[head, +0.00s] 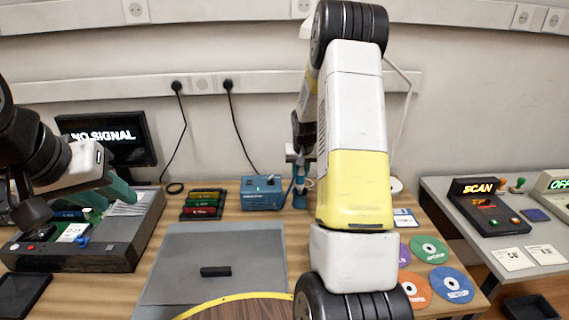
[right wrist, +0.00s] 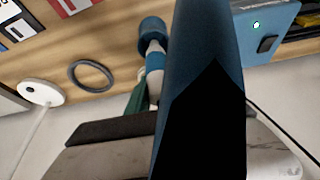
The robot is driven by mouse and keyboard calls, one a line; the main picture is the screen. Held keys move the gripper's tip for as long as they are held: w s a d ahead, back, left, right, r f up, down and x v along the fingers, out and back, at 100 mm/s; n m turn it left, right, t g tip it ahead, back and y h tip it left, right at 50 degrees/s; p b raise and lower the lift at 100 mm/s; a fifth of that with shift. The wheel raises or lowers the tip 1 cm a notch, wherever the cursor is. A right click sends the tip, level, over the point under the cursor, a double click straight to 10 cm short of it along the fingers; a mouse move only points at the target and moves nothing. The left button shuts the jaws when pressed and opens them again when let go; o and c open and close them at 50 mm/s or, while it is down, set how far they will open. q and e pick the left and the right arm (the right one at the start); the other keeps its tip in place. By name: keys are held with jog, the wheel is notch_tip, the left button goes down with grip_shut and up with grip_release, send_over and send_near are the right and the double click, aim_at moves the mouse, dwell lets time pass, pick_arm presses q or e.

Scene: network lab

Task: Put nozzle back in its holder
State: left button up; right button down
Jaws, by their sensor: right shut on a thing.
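The blue station (head: 262,193) stands at the back of the desk; its corner shows top right in the right wrist view (right wrist: 265,30). My right gripper (head: 302,148) is above the desk, just right of the station, mostly hidden by my right arm. It is shut on the long dark-blue nozzle handle (right wrist: 207,70), which fills the middle of the right wrist view. Behind the handle is an upright stand with a blue base and pale stem, seemingly the holder (right wrist: 152,32); the base also shows in the head view (head: 299,199). Contact between them is unclear.
The open grey case (head: 118,250) is at left before a monitor (head: 108,135). A grey mat (head: 180,265) holds a small black block (head: 216,271). Several discs (head: 430,249) lie right of my right arm. A grey ring (right wrist: 92,75) lies near the stand.

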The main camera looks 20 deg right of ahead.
aim_at(300, 180)
jog(key=shift+f, duration=1.45)
jog(key=shift+f, duration=0.75)
dwell(0.4)
jog(key=c, duration=1.1)
grip_release()
jog(key=shift+o, duration=0.2)
jog(key=shift+o, duration=1.2)
jog(key=shift+r, duration=0.1)
jog(key=shift+r, duration=3.9)
